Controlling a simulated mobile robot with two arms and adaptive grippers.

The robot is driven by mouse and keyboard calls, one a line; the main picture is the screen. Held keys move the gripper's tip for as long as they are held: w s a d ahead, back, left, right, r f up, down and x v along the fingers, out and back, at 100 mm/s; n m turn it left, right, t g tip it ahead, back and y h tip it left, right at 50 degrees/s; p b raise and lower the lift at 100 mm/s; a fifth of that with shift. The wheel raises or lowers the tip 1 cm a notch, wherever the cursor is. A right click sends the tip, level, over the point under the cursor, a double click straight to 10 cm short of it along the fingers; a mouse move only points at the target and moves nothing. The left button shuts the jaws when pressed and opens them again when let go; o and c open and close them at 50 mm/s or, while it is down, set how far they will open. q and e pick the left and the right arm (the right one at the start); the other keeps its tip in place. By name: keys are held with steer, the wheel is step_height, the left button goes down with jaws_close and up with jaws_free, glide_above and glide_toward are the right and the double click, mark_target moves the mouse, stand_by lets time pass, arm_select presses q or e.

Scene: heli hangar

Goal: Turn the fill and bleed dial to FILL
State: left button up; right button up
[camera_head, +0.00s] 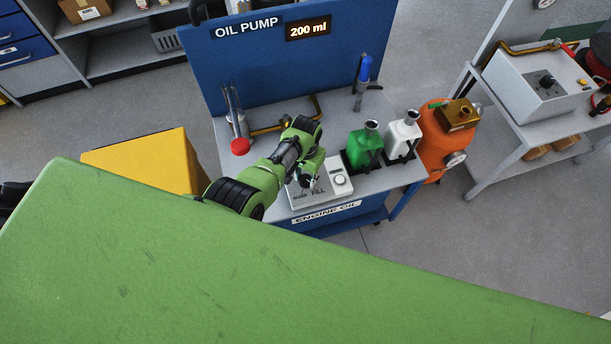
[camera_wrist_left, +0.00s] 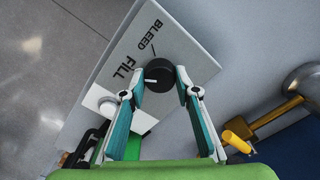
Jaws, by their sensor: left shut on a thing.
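The fill and bleed dial (camera_wrist_left: 159,75) is a round black knob with a white pointer mark, on a pale panel (camera_wrist_left: 185,50) in the left wrist view. The panel reads BLEED and FILL; a thin tick stands by BLEED. The pointer points left in that view, to the FILL side, slightly below the word. My left gripper (camera_wrist_left: 161,84) has its two fingers closed on opposite sides of the dial. In the head view the left gripper (camera_head: 308,176) is over the panel (camera_head: 325,194) and hides the dial. My right gripper is in neither view.
A white round knob (camera_head: 340,180) is beside the dial. Green (camera_head: 363,145) and white (camera_head: 402,135) oil cans stand to the right on the bench, with an orange tank (camera_head: 437,130) beyond. Pipes with a red cap (camera_head: 240,146) stand left. A blue OIL PUMP board (camera_head: 265,65) rises behind.

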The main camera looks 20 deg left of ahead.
mark_target(305, 179)
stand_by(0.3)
arm_select(q)
steer(key=o, duration=1.1)
step_height(305, 179, up, 12)
stand_by(0.6)
